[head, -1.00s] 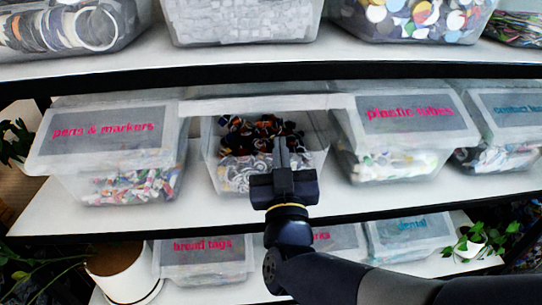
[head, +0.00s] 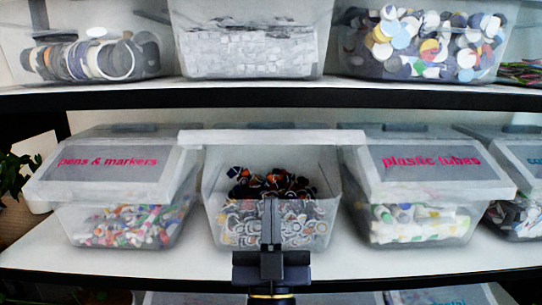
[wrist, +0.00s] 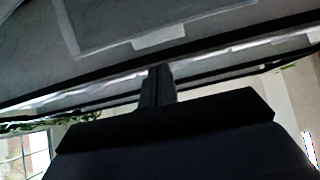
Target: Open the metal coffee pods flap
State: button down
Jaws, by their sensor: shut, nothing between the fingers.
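The middle clear bin (head: 225,215) on the middle shelf holds dark, white and coloured pods (head: 270,186). Its flap (head: 270,137) is raised, seen nearly edge-on as a pale strip across the top, and the bin's front opening shows beneath it. No label on the flap is readable from here. My gripper (head: 271,208) points up in front of this bin, below the flap, with its fingers together and empty. The shut fingers also show in the wrist view (wrist: 158,85), beneath a dark grey surface that I cannot identify for sure.
To the left stands the closed pens & markers bin (head: 112,172); to the right is the closed plastic tubes bin (head: 430,170). An upper shelf (head: 130,98) with more bins runs above. A plant (head: 15,175) is at the left edge.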

aim_at(271, 138)
jog(key=p+x, duration=0.1)
jog(key=x, duration=0.9)
jog(key=shift+w+r, duration=0.2)
jog(key=shift+w, duration=0.05)
notch_tip(271, 138, up, 2)
jog(key=shift+w+r+g+p, duration=0.15)
jog(key=shift+g+p, duration=0.35)
jog(key=shift+p, duration=0.35)
jog(key=shift+w+r+g+p, duration=0.2)
jog(key=shift+r+g+p, duration=0.1)
jog(key=shift+r+p, duration=0.15)
jog(key=shift+f, duration=0.2)
